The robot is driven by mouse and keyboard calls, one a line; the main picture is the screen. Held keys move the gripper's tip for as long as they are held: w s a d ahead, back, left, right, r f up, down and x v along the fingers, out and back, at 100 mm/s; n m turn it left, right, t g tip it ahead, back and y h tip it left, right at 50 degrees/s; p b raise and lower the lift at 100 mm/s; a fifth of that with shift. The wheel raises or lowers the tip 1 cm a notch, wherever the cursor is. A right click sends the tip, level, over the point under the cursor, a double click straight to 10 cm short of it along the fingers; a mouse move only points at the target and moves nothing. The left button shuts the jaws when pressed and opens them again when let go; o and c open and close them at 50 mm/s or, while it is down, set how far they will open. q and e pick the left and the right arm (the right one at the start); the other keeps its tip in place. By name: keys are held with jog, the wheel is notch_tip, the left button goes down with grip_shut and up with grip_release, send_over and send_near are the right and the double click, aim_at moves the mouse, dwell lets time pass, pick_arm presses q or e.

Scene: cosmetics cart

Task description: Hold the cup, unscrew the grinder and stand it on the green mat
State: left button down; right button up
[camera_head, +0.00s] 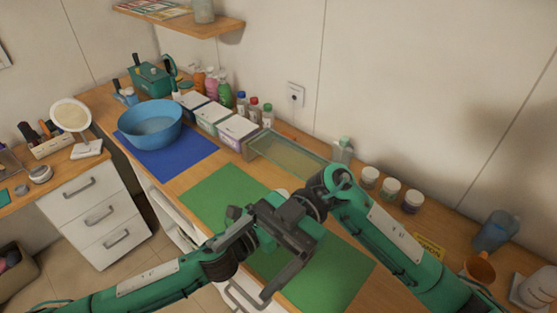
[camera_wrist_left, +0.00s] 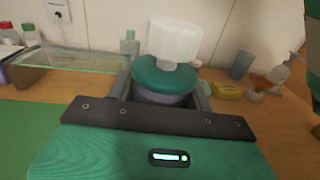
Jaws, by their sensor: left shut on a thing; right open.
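In the left wrist view my left gripper (camera_wrist_left: 163,94) is shut on the cup (camera_wrist_left: 160,97), a greyish-purple body between the two fingers. The grinder sits upright on top of the cup, with a green disc (camera_wrist_left: 164,78) and a wide white cap (camera_wrist_left: 174,40). In the head view the arms hide most of the cup and grinder; only a small white part shows behind the grippers. My right gripper (camera_head: 272,262) is open above the green mat (camera_head: 213,192), overlapping the left gripper in the picture. The mat lies bare where it shows.
A glass tray (camera_head: 290,157), a bottle (camera_head: 342,150) and several jars (camera_head: 390,189) stand along the wall side. A blue bowl (camera_head: 150,122) stands on a blue mat (camera_head: 180,168) at left. A blue jug (camera_head: 497,233) and an orange cup (camera_head: 479,268) stand at right.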

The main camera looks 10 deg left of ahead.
jog(key=w+n+t+h, duration=0.1)
jog(key=w+t+h, duration=0.2)
jog(key=w+t, duration=0.2)
jog(key=w+n+t+h, duration=0.1)
jog(key=w+t+h, duration=0.2)
jog(key=w+t, duration=0.2)
jog(key=w+t+h, duration=0.4)
jog(key=w+t, duration=0.1)
jog(key=w, duration=0.5)
jog(key=shift+w+d+f+n, duration=0.2)
jog(key=shift+d+n, duration=0.1)
jog(key=shift+n, duration=0.1)
jog(key=shift+w+d+f, duration=0.1)
notch_tip(320, 180, down, 12)
jog(key=shift+r, duration=0.15)
